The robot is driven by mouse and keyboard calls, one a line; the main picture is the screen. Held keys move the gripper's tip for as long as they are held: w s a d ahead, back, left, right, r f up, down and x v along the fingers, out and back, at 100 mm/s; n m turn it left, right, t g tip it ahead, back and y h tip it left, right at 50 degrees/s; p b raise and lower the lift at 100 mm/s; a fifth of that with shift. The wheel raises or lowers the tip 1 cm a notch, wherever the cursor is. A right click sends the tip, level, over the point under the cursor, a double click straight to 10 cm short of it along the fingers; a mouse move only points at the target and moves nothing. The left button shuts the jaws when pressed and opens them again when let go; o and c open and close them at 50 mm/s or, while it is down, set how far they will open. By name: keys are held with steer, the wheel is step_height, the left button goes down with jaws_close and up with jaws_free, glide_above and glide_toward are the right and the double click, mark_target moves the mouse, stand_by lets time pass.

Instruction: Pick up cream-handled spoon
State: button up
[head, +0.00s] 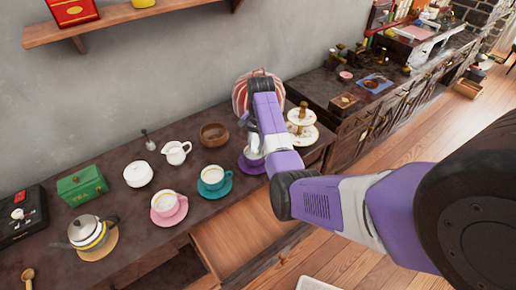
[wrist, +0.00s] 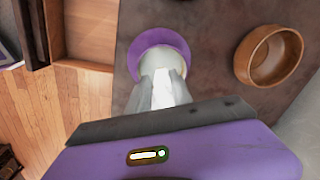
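A tan, wooden-looking spoon (head: 27,275) lies at the bottom left of the head view, partly cut off by the frame edge; I cannot make out a cream handle. My gripper (wrist: 162,72) points down over a pale cup (wrist: 178,60) on a purple saucer (wrist: 136,52). The fingers cover much of the cup in the wrist view. I cannot tell whether they touch it or how far apart they are. In the head view the purple saucer (head: 246,166) shows below my arm, far to the right of the spoon.
A tiered stand (head: 302,127) is right of my gripper. An open drawer (head: 236,238) juts out in front.

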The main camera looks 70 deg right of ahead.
mark_target(254, 155)
steer(key=shift+w+a+f, duration=0.1)
steer(key=shift+w+f, duration=0.05)
steer(key=shift+f, duration=0.95)
steer(key=shift+w+a+f, duration=0.1)
steer(key=shift+f, duration=1)
jaws_close()
steer(key=shift+r, duration=0.15)
